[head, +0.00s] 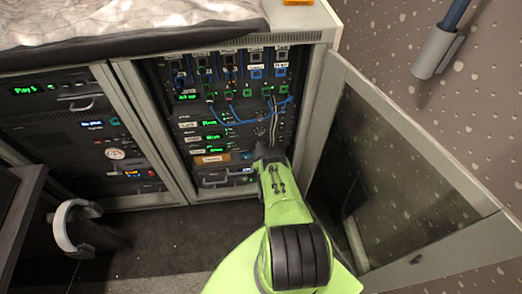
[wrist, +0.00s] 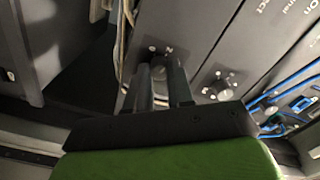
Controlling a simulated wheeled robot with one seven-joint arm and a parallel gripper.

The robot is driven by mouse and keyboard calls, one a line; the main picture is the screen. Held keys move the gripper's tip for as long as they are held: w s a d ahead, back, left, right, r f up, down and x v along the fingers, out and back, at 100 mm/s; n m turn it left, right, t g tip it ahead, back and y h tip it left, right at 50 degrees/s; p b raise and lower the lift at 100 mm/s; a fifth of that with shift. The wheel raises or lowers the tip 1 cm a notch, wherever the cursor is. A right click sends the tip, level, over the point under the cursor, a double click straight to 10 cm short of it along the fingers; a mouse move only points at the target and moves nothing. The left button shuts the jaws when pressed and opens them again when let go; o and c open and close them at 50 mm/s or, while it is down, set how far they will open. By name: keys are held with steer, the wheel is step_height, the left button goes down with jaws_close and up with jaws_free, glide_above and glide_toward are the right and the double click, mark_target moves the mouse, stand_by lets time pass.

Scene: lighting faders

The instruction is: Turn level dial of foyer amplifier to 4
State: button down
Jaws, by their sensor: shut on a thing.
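The amplifier rack (head: 190,165) stands in the open right-hand cabinet bay, with green lit displays on several units. My gripper (head: 262,153) reaches the right side of the rack, low down, and hides the dial there. In the wrist view my gripper (wrist: 165,72) has its two dark fingers on either side of a small round dial (wrist: 158,71) and is shut on it. A few small marks show around this dial, but I cannot read its setting. A second dial (wrist: 220,88) sits on the panel to the right, apart from the fingers. I cannot read which unit is labelled foyer.
An open glass door (head: 390,170) stands close to the right of my arm. Blue patch cables (head: 245,118) hang above my gripper; blue cables (wrist: 290,95) also show in the wrist view. Beige cables (wrist: 125,40) run beside the dial. Dark floor (head: 170,232) lies clear in front.

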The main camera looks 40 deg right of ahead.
steer(key=shift+d+m, duration=0.1)
steer(key=shift+m, duration=4.7)
steer(key=c, duration=1)
jaws_free()
steer(key=shift+f, duration=0.1)
